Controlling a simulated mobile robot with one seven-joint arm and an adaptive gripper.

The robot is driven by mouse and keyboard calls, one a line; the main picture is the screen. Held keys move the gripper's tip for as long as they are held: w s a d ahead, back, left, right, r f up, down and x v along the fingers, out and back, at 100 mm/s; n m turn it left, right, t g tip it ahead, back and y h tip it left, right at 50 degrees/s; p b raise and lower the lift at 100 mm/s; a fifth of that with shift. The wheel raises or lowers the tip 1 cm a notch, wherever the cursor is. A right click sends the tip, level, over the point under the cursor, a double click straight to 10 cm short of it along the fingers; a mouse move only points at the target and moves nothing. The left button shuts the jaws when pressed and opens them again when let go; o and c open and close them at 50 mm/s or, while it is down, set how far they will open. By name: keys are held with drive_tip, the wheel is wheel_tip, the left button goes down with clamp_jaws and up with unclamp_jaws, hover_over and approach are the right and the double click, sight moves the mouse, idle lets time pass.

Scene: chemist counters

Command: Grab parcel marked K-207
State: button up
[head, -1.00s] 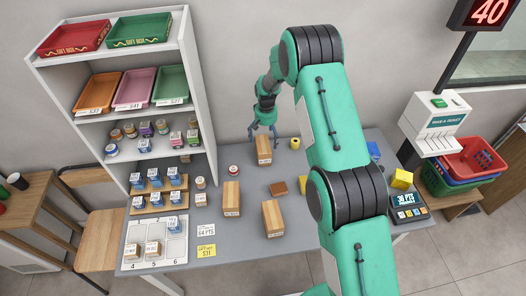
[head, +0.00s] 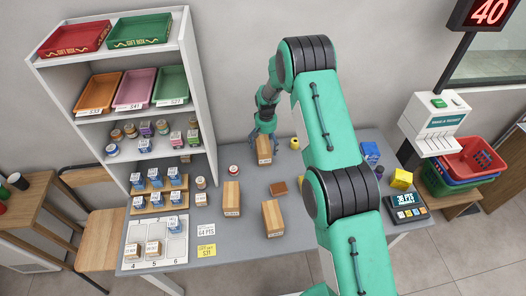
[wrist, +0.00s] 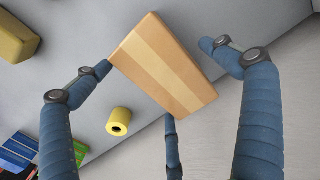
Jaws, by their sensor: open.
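Three tan parcels with lighter stripes lie on the grey counter: one at the back (head: 264,155), one left of centre (head: 231,194) and one at the front (head: 272,214). Their end labels are too small to read, so I cannot tell which is K-207. My gripper (head: 263,136) is open at the back parcel, its fingers around the parcel's far end. In the wrist view this parcel (wrist: 165,65) lies between the spread blue fingers, with no clear grip on it. No marking shows on the face seen there.
A yellow roll (head: 295,143) stands close right of the back parcel and also shows in the wrist view (wrist: 119,121). The shelf unit (head: 205,100) rises at left.

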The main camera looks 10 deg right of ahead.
drive_tip(key=shift+c, duration=0.2)
drive_tip(key=c, duration=1.5)
drive_tip(key=shift+o, duration=0.2)
drive_tip(key=shift+r, duration=0.1)
drive_tip(key=shift+c, duration=0.2)
drive_tip(key=shift+r, duration=4.95)
